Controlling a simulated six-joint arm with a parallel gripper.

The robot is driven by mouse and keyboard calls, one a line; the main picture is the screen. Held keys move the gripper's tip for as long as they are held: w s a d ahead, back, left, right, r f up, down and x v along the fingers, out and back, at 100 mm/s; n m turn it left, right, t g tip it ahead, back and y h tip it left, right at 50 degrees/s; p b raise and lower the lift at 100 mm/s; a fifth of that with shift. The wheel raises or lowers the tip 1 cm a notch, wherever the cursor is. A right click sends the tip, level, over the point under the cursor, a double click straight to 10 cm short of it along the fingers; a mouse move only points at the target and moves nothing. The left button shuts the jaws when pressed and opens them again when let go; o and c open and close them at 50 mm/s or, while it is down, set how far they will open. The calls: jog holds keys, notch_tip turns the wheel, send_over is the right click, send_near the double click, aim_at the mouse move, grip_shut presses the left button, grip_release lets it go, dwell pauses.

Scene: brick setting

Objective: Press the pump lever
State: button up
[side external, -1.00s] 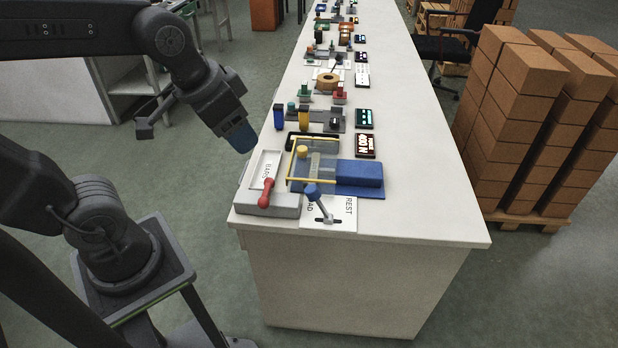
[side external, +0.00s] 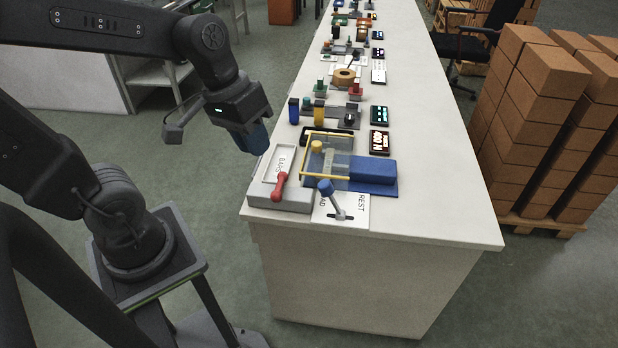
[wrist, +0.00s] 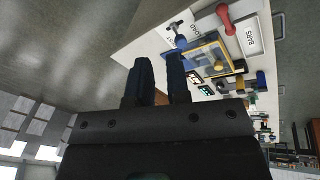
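A blue-knobbed lever (side external: 327,190) with a grey stem tilts over a slot by a card reading LOAD and REST. My gripper (side external: 255,138) hangs above and left of the BARS tray, apart from both levers. In the wrist view its dark fingers (wrist: 157,78) have a narrow empty gap.
A clear guard with a yellow frame (side external: 305,160) and a blue block (side external: 372,170) stand behind the levers. Several small fixtures and displays (side external: 380,142) line the white table (side external: 440,205) farther back. Its right side is clear. Stacked bricks (side external: 535,120) stand on a pallet beyond.

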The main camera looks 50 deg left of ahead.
jog(key=w+f+n+h, duration=0.1)
jog(key=w+a+f+n+g+h, duration=0.1)
jog(key=w+f+n, duration=0.1)
jog(key=w+a+f+n+g+h, duration=0.1)
jog(key=f+n+h, duration=0.1)
jog(key=shift+w, duration=0.35)
grip_shut()
jog(key=w+a+f+n+t+h, duration=0.2)
jog(key=w+a+f+n+t, duration=0.1)
jog(key=a+f+n, duration=0.3)
jog(key=w+a+f+n+t+h, duration=0.3)
jog(key=a+f+n+t, duration=0.1)
jog(key=a+f+n, duration=0.3)
jog(key=shift+f+n, duration=0.8)
jog(key=shift+n, duration=0.3)
jog(key=shift+d, duration=0.15)
jog(key=x, duration=0.9)
jog(key=shift+w+d, duration=0.25)
jog(key=shift+d, duration=0.15)
jog(key=shift+r, duration=0.1)
